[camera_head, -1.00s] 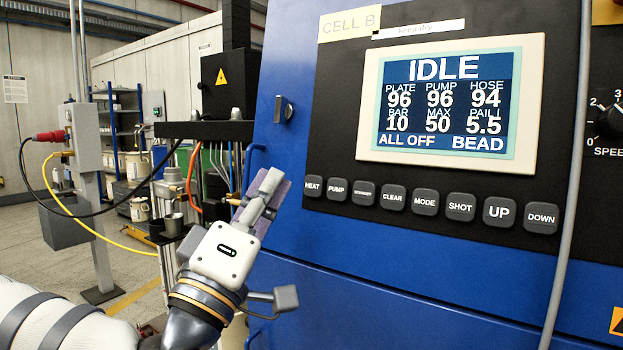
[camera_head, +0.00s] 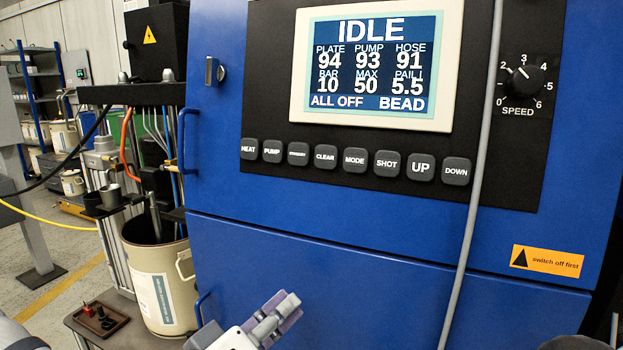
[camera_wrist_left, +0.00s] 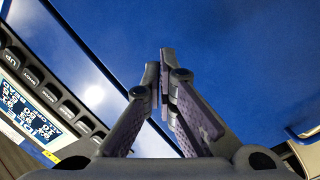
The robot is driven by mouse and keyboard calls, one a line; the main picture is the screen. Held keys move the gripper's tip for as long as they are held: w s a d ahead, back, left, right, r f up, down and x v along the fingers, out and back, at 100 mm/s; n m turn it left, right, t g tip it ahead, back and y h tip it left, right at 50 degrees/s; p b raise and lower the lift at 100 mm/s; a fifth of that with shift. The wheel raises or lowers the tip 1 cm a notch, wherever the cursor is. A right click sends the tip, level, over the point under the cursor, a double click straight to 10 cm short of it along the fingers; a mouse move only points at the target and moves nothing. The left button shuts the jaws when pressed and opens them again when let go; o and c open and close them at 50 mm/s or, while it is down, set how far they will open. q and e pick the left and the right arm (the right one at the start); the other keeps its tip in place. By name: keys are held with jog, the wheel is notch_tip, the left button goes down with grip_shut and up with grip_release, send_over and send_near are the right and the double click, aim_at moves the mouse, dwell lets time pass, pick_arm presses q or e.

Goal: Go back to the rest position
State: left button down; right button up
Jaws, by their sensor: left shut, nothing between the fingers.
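My left gripper (camera_head: 277,316) is low in the head view, in front of the blue cabinet's lower panel (camera_head: 400,270). Its fingers are together and hold nothing. In the left wrist view the closed fingers (camera_wrist_left: 166,62) point toward the blue cabinet front, with the button panel (camera_wrist_left: 48,85) at the left. The display (camera_head: 376,62) reads IDLE, ALL OFF and BEAD, with plate 94, pump 93 and hose 91. My right gripper is not in view.
A row of buttons (camera_head: 354,160) and a speed knob (camera_head: 525,79) are on the cabinet. A grey cable (camera_head: 468,220) hangs down its front. A pail (camera_head: 160,275) stands at the left, with a small tray (camera_head: 100,318) beside it. Blue handles (camera_head: 184,140) stick out at the cabinet's left edge.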

pick_arm(q)
jog(key=s+f+m+g+y+p, duration=0.1)
jog(key=s+f+m+g+y, duration=0.15)
jog(key=s+f+g, duration=1.1)
jog(key=s+a+f+g+y, duration=0.1)
jog(key=s+a+f+y, duration=0.1)
jog(key=s+a+f, duration=0.3)
jog(key=s+a+f+m+g+y+p, duration=0.1)
jog(key=s+a+f, duration=0.3)
jog(key=s, duration=0.8)
jog(key=s+a+f+m+g+y+p, duration=0.1)
jog(key=s+a+f+g+y, duration=0.1)
jog(key=s+a+f, duration=0.3)
jog(key=s+a+y, duration=0.1)
jog(key=s+a, duration=0.1)
jog(key=s, duration=0.2)
jog(key=shift+a+f, duration=0.25)
jog(key=shift+f, duration=0.1)
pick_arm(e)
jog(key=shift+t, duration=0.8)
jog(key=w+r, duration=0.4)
